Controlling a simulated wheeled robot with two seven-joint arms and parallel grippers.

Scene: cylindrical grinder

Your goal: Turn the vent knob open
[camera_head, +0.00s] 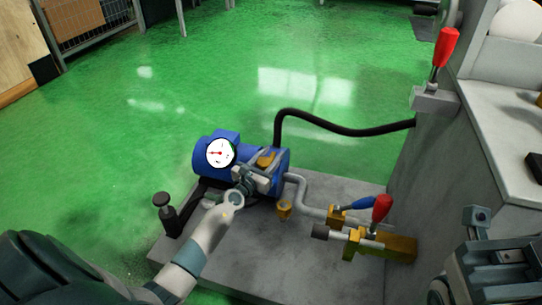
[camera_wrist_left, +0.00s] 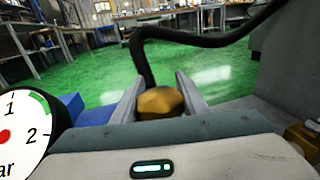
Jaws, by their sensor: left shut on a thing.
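The vent knob (camera_head: 266,160) is a brass-coloured faceted knob on top of the blue pump unit (camera_head: 212,166). It also shows in the left wrist view (camera_wrist_left: 160,101), between the two grey fingers. My left gripper (camera_head: 262,172) reaches in from the lower left and is shut on the knob, with one finger on each side. The left wrist view shows the same grip (camera_wrist_left: 161,98). The knob's lower part is hidden behind the gripper body. Part of my right arm shows at the lower right; its fingertips cannot be made out.
A white pressure gauge (camera_head: 220,152) faces me just left of the knob. A black hose (camera_head: 345,129) curves behind the pump to the grey machine (camera_head: 425,170). Red (camera_head: 382,208) and blue (camera_head: 357,203) valve levers stand at right. A black-topped post (camera_head: 163,205) stands at left.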

